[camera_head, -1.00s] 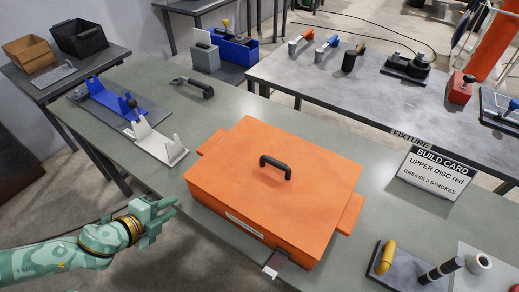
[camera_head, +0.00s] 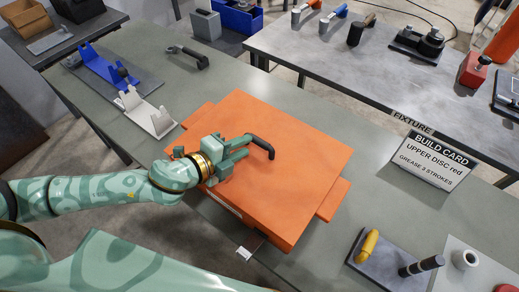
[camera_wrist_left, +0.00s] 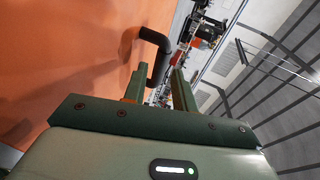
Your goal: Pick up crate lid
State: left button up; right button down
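The orange crate lid (camera_head: 305,150) lies flat on the orange crate on the workbench, with a black bar handle (camera_head: 263,147) on top. The lid fills the left of the left wrist view (camera_wrist_left: 60,60), and the handle (camera_wrist_left: 156,48) shows just ahead of the fingers. My left gripper (camera_head: 245,146) is above the lid at the near left end of the handle. Its two fingers are apart (camera_wrist_left: 156,84), with the handle's near end seen at the gap between them. I cannot tell whether they touch it. My right gripper is not in view.
A build card (camera_head: 433,160) stands right of the crate. A base with a yellow handle (camera_head: 368,243) is at the lower right. A grey-white cradle (camera_head: 145,112), a blue cradle (camera_head: 103,66) and a black-handled tool (camera_head: 188,56) lie beyond the crate to the left.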

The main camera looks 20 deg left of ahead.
aim_at(256, 143)
pick_arm(q)
jog(key=x, duration=0.2)
jog(key=b+x, duration=0.1)
jog(key=x, duration=0.2)
jog(key=shift+d, duration=0.55)
grip_shut()
jog(key=shift+r, duration=0.1)
